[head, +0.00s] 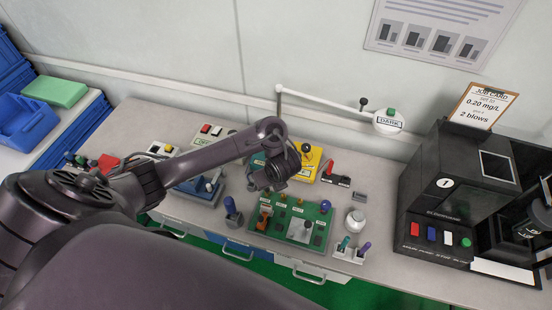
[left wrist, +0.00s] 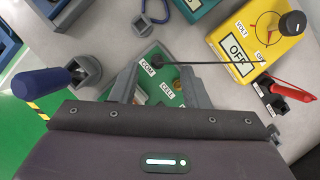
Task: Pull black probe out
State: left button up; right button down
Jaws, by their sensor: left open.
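The black probe (left wrist: 155,61) stands at the COM label on the green board (left wrist: 150,88) in the left wrist view. A thin black lead (left wrist: 205,63) runs from it towards the yellow meter (left wrist: 243,45). My left gripper (left wrist: 158,78) is open above the board, with a finger on each side of the probe. No contact with it can be made out. In the head view my left gripper (head: 268,178) is over the back left of the green board (head: 290,228) and hides the probe. My right gripper is not in view.
A blue-handled tool (left wrist: 42,82) stands in a grey holder at left. In the head view, a dark machine (head: 450,190) stands at right and a lamp (head: 388,122) behind.

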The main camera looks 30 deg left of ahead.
aim_at(267, 191)
pick_arm(q)
jog(key=b+x, duration=0.3)
jog(key=shift+s+a+f, duration=0.15)
jog(key=shift+s+f, duration=0.2)
jog(key=b+x, duration=0.1)
jog(key=x, duration=0.2)
jog(key=shift+w+f, duration=0.1)
jog(key=shift+w, duration=0.1)
jog(key=shift+a+f, duration=0.1)
jog(key=shift+f, duration=0.15)
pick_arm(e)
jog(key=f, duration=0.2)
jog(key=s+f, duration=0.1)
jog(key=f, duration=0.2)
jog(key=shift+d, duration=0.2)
pick_arm(q)
grip_shut()
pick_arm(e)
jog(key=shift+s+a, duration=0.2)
